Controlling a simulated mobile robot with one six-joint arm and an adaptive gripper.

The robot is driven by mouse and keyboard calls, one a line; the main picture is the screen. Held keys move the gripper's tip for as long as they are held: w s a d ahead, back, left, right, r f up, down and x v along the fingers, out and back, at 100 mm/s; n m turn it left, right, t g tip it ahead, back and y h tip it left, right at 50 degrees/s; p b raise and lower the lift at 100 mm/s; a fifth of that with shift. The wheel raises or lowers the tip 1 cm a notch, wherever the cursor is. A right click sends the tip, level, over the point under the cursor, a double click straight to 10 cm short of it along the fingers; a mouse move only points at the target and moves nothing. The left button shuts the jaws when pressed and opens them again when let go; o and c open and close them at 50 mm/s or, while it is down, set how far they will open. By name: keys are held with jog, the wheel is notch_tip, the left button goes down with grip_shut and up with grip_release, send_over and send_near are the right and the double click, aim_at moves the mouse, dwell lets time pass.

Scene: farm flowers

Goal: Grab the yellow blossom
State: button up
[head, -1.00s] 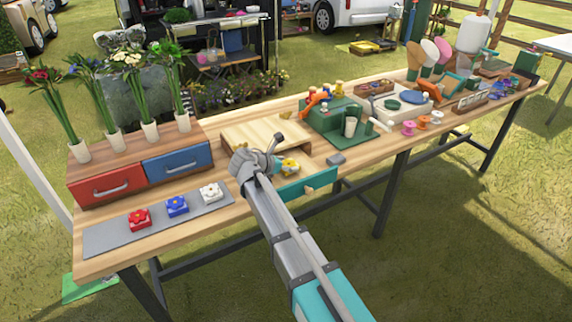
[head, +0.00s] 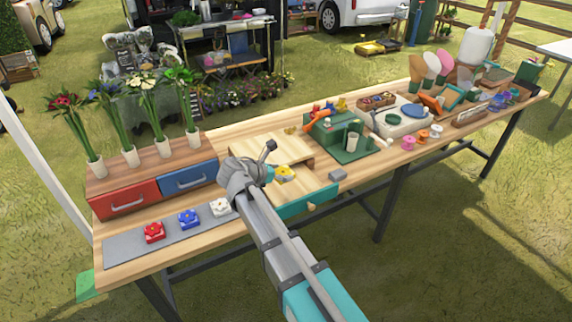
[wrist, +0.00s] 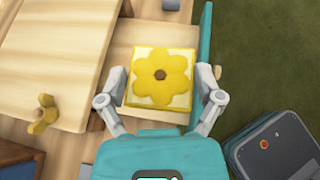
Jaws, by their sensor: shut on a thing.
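The yellow blossom (wrist: 160,75) is a flat flower with a brown centre on a square cream block. My gripper (wrist: 160,84) has one finger on each side of this block and is shut on it. In the head view the blossom (head: 284,173) shows just right of my wrist, over the open drawer with a teal front (head: 305,203). My wrist and arm hide part of the drawer and most of the fingers. I cannot tell whether the block is resting on the drawer floor or lifted.
The teal drawer front (wrist: 206,35) stands close to the right finger. A wooden board (head: 262,150) lies behind. Red (head: 154,232), blue (head: 188,219) and white (head: 220,207) blossom blocks sit on a grey mat at left. A grey box (head: 338,175) is to the right.

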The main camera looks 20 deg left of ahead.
jog(key=s+r+p, duration=0.2)
jog(key=s+r, duration=0.1)
jog(key=s, duration=0.3)
jog(key=shift+s+a, duration=0.35)
jog(key=shift+s, duration=0.05)
